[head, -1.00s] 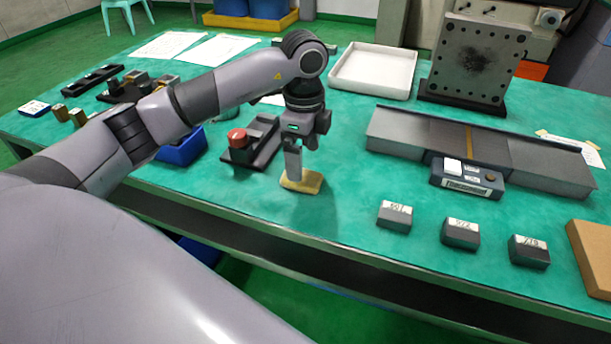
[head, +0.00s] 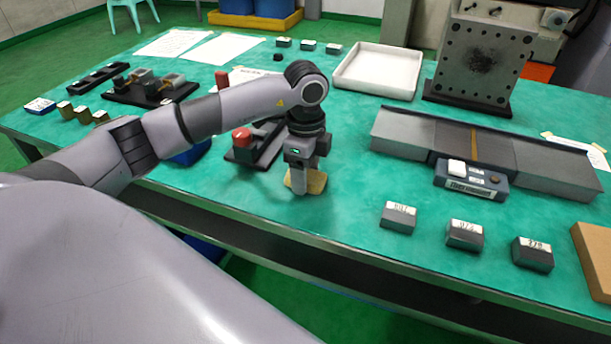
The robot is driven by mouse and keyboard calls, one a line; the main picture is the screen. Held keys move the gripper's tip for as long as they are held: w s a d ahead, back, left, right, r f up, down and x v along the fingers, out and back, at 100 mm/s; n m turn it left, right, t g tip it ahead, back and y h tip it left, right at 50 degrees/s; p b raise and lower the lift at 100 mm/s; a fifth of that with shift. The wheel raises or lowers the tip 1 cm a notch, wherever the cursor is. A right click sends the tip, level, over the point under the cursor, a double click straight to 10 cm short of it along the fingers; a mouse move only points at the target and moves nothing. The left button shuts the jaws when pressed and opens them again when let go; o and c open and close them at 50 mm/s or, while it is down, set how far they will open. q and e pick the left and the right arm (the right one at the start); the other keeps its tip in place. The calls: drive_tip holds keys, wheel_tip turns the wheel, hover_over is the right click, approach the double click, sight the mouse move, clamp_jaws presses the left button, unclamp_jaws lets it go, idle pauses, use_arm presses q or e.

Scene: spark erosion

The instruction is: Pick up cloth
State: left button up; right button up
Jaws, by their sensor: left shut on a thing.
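The cloth (head: 316,184) is a small tan-yellow pad on the green tabletop, near the table's front edge in the head view. My left gripper (head: 300,188) points straight down at it, and its fingers cover the pad's left and middle part. The gripper is shut on the cloth. The pad still appears at table height; I cannot tell whether it is clear of the surface. My right gripper is not in view.
A black fixture with a red knob (head: 241,137) stands just left of the gripper. Several labelled grey blocks (head: 464,236) and a dark control box (head: 470,181) lie to the right. A white tray (head: 376,71) is behind. Green table between gripper and blocks is clear.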

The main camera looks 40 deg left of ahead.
use_arm(q)
wheel_tip(320, 180, up, 20)
drive_tip(key=p, duration=0.2)
drive_tip(key=shift+p, duration=0.3)
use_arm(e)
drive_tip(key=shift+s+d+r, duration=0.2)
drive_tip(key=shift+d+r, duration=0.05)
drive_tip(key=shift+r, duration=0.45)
use_arm(q)
drive_tip(key=o, duration=0.5)
drive_tip(key=c, duration=0.4)
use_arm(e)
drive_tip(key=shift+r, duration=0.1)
